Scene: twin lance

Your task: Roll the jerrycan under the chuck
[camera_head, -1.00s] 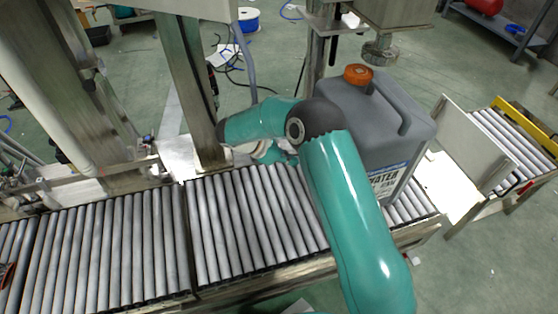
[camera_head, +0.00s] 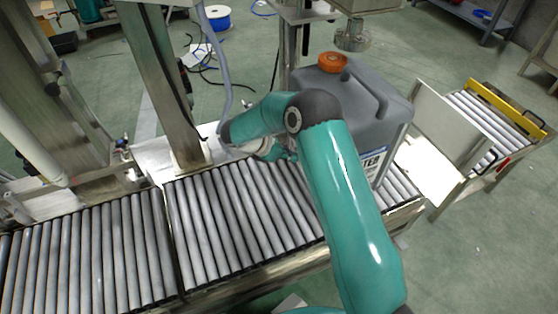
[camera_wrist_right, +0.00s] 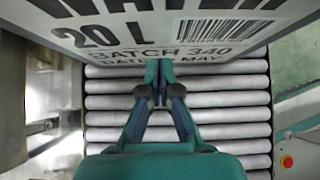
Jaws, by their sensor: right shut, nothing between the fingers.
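The grey jerrycan (camera_head: 372,105) with an orange cap (camera_head: 332,62) stands upright on the roller conveyor, right of my right gripper. The chuck (camera_head: 352,38) hangs at the top; in the head view it appears just behind and right of the cap. My right gripper (camera_wrist_right: 158,70) is shut and empty, its fingertips at the lower edge of the jerrycan's label side (camera_wrist_right: 190,30). I cannot tell whether they touch. In the head view my right arm partly hides the gripper and the jerrycan's near left side. My left gripper is not in view.
The conveyor rollers (camera_head: 100,250) are bare left of the jerrycan. An upright metal plate (camera_head: 450,125) stands beyond the conveyor's right end, before a second roller section (camera_head: 490,120). A steel post (camera_head: 165,90) rises behind the conveyor.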

